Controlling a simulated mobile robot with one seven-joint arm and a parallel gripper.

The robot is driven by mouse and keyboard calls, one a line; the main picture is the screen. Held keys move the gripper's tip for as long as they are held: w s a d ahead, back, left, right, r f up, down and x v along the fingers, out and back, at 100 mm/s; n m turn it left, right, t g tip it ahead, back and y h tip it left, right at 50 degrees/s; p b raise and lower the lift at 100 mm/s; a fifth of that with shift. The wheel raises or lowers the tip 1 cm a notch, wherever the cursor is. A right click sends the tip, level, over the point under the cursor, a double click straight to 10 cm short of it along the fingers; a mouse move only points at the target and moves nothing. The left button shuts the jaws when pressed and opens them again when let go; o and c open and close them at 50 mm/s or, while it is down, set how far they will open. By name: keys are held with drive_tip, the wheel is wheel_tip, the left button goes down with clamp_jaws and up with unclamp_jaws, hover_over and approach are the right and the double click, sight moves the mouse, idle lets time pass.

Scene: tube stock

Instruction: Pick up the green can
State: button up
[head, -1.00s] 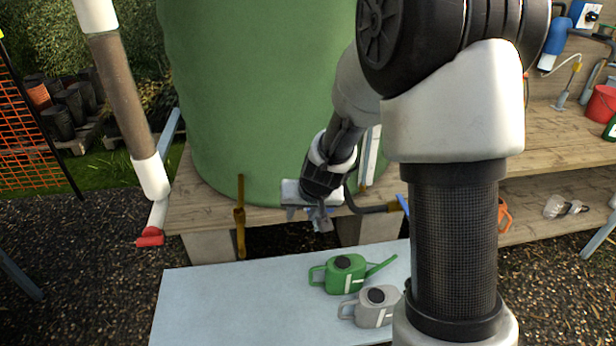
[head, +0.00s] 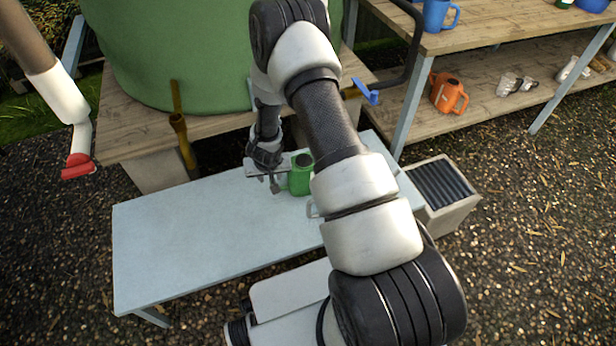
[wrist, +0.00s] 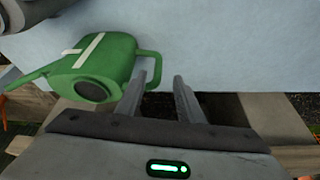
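The green can (head: 300,180) stands on the pale blue table (head: 200,235), partly hidden behind my arm in the head view. In the wrist view the green can (wrist: 92,68) is at the left, with its handle loop toward my gripper. My gripper (wrist: 166,75) is open, its two fingers apart. The left finger overlaps the handle; whether it touches it or passes through the loop I cannot tell. In the head view my gripper (head: 272,184) is just left of the green can.
The grey can (wrist: 35,10) is beside the green one; in the head view my arm hides most of it. A big green tank (head: 180,60) stands behind the table. A grey box (head: 440,195) is at the table's right end. The table's left part is clear.

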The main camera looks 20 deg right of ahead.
drive_tip(key=b+x, duration=0.1)
drive_tip(key=x, duration=0.3)
drive_tip(key=b+x, duration=0.1)
drive_tip(key=x, duration=0.3)
drive_tip(key=shift+s+d+b, duration=0.1)
drive_tip(key=shift+d+b, duration=0.15)
drive_tip(key=shift+b, duration=0.05)
clamp_jaws()
